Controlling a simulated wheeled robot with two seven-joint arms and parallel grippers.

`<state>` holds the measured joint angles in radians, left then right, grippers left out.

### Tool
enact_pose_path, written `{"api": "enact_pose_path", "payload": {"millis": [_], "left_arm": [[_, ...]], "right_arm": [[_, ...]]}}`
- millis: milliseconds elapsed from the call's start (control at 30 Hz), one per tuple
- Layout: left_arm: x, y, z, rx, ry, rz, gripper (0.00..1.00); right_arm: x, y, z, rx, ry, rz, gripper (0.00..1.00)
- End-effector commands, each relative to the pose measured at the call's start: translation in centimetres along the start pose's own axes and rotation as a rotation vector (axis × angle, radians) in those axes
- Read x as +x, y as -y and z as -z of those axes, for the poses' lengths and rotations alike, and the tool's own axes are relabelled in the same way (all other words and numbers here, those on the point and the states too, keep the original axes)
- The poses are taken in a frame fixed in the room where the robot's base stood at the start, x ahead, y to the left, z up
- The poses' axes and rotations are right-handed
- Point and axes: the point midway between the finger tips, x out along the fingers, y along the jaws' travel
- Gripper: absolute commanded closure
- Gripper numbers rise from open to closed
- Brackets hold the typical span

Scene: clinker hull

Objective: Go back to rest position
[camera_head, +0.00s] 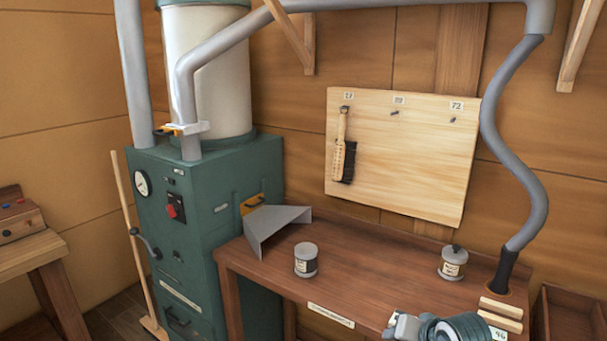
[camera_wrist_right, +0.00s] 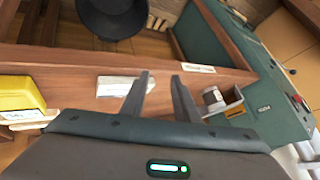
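My right gripper (camera_wrist_right: 159,75) shows in the right wrist view, its two grey fingers apart with nothing between them. Beyond the fingertips is a wooden front board (camera_wrist_right: 220,76) with white labels on it. I cannot tell whether the fingers touch it.
A green machine (camera_head: 190,230) stands left. A brush (camera_head: 344,150) hangs on the pegboard (camera_head: 400,165). A dark bucket (camera_wrist_right: 112,15) shows in the wrist view.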

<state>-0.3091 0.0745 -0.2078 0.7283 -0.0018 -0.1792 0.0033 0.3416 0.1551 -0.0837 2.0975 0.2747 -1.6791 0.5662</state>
Motion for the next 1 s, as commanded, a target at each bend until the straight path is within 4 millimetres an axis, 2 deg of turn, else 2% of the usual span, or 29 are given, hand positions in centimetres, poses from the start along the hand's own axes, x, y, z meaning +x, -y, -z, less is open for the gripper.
{"api": "enact_pose_path", "payload": {"millis": [33,267,467,600,800,1000], "left_arm": [[0.0,0.0,0.0,0.0,0.0,0.0,0.35],[0.0,0.0,0.0,0.0,0.0,0.0,0.35],[0.0,0.0,-0.1,0.0,0.001,0.0,0.35],[0.0,0.0,-0.1,0.0,0.001,0.0,0.35],[0.0,0.0,-0.2,0.0,0.002,0.0,0.35],[-0.1,0.0,-0.2,0.0,0.003,0.0,0.35]], "right_arm": [[0.4,-1.2,-2.8,-0.025,0.025,-0.017,0.72],[0.4,-5.6,-13.3,-0.152,0.11,-0.081,0.72],[-1.5,-9.0,-21.9,-0.263,0.192,-0.125,0.72],[-3.6,-11.1,-27.4,-0.341,0.251,-0.15,0.72],[-6.2,-12.9,-32.3,-0.418,0.309,-0.169,0.72],[-8.2,-13.9,-35.3,-0.466,0.349,-0.18,0.72]]}}
